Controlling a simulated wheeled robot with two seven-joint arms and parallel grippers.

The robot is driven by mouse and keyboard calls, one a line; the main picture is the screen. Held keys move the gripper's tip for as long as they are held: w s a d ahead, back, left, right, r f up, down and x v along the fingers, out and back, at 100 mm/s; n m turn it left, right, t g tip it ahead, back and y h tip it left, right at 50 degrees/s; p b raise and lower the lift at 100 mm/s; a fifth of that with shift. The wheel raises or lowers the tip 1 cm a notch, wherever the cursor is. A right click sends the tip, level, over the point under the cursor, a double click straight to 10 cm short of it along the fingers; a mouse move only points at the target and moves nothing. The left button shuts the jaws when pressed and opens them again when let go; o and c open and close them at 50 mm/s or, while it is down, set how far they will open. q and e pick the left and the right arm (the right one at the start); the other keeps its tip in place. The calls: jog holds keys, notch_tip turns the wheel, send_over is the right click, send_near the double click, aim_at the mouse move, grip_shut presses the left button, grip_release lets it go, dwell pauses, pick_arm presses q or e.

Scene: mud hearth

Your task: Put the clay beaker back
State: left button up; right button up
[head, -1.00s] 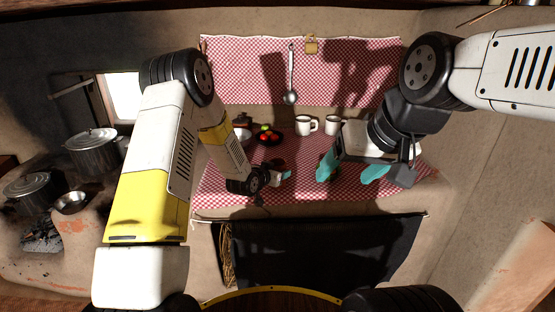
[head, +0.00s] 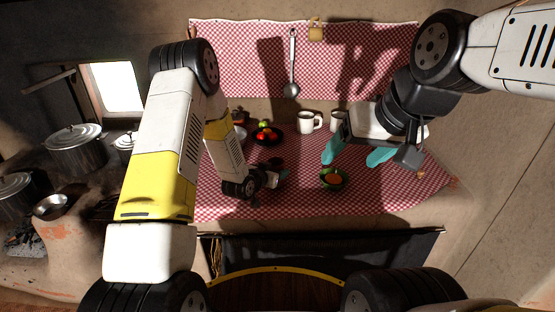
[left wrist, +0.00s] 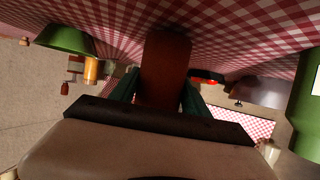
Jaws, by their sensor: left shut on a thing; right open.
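The clay beaker is a reddish-brown piece (left wrist: 165,65) in the left wrist view, standing between the teal fingers of my left gripper (left wrist: 158,92). In the head view my left gripper (head: 272,178) is low over the checked cloth, shut on the beaker, which is mostly hidden there by the hand and shadow. My right gripper (head: 356,154) is open and empty, its teal fingers apart above the right part of the cloth.
A ladle (head: 292,88) hangs behind. Pots (head: 75,150) stand at left. The front right cloth is clear.

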pick_arm(q)
jog(key=shift+f, duration=0.3)
jog(key=shift+f, duration=0.15)
jog(key=o, duration=1.5)
